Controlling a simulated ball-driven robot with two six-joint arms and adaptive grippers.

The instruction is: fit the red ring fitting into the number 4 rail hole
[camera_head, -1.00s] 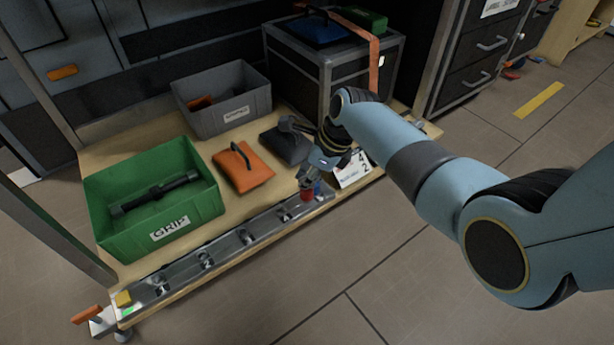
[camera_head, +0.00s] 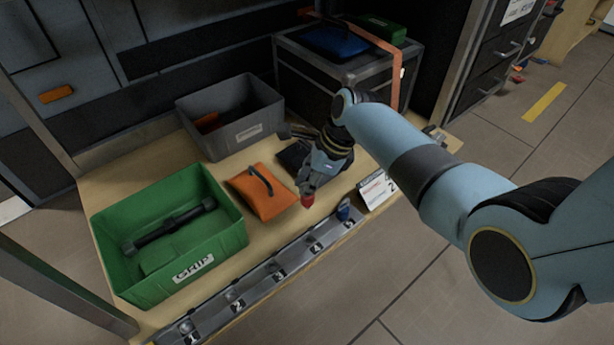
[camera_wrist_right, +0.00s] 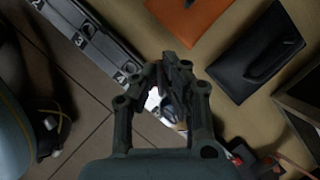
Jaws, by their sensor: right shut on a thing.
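The red ring fitting (camera_head: 307,200) is in the jaws of my right gripper (camera_head: 306,188), which points down. The fitting appears above the wooden board just behind the rail (camera_head: 259,274), up and left of the number 4 hole (camera_head: 316,240) in the head view. It is apart from the rail, though its exact height is unclear. In the right wrist view the fingers of my right gripper (camera_wrist_right: 166,78) are close together. The rail (camera_wrist_right: 100,42) runs at upper left with the numbers 2, 3 and 4 showing. My left gripper is not in view.
A blue fitting (camera_head: 344,210) stands near the rail's number 5 end, beside a white card (camera_head: 377,190). An orange pouch (camera_head: 262,192), a dark pouch (camera_head: 297,160), a green GRIP crate (camera_head: 210,262) and a grey crate (camera_head: 258,125) lie behind the rail.

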